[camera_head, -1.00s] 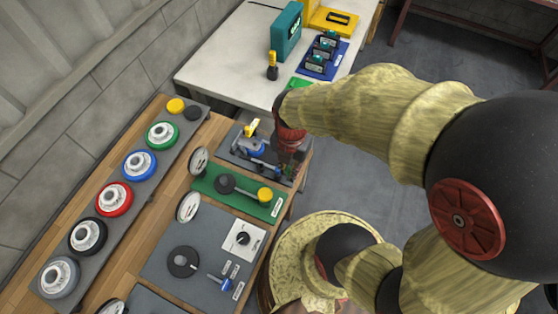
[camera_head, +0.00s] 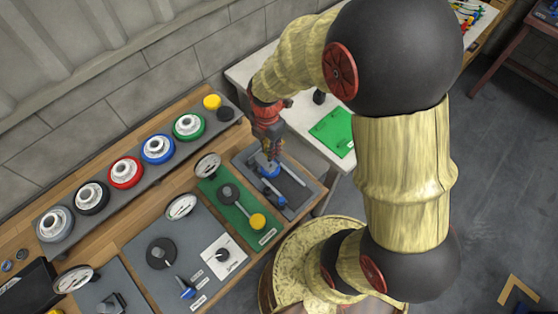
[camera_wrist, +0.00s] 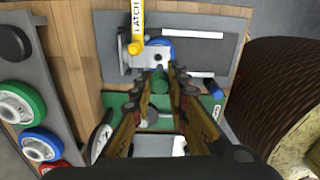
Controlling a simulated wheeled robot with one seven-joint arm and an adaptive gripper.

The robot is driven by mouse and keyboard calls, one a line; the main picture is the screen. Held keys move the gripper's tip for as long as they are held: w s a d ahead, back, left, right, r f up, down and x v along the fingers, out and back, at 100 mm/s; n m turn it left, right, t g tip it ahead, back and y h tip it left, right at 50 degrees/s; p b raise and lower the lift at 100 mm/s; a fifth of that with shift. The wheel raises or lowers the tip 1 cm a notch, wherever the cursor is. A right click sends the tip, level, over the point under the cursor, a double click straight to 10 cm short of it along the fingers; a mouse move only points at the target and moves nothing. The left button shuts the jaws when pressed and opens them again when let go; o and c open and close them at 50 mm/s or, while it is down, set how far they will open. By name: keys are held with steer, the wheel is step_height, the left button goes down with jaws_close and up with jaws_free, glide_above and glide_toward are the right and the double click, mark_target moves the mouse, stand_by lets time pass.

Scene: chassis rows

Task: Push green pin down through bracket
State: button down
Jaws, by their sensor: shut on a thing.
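A green pin (camera_wrist: 161,84) shows between my fingertips in the wrist view. My gripper (camera_wrist: 162,76) is shut on it, above a small grey metal bracket (camera_wrist: 147,58) with a blue round part (camera_wrist: 160,45) behind it. The bracket sits on a dark grey plate (camera_wrist: 109,22). In the head view my gripper (camera_head: 269,151) reaches down over this plate (camera_head: 300,199), and the pin is hidden there. I cannot tell how deep the pin sits in the bracket.
A green panel (camera_head: 213,190) with a black knob and a yellow-ended lever lies in front of the plate. A white table (camera_head: 243,73) with a green mat (camera_head: 335,130) stands behind.

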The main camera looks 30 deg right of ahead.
steer(key=shift+w+d+m, duration=0.1)
steer(key=shift+w+m, duration=0.2)
steer(key=shift+f+b, duration=0.5)
steer(key=shift+f, duration=0.05)
steer(key=shift+f+b, duration=1.1)
steer(key=shift+f, duration=0.2)
steer(key=shift+f+b, duration=0.5)
steer(key=shift+f, duration=0.65)
steer(key=shift+f, duration=0.35)
steer(key=shift+f+b, duration=0.75)
steer(key=shift+f, duration=0.25)
steer(key=c, duration=1.7)
jaws_free()
steer(key=shift+s, duration=0.1)
steer(key=shift+o, duration=0.2)
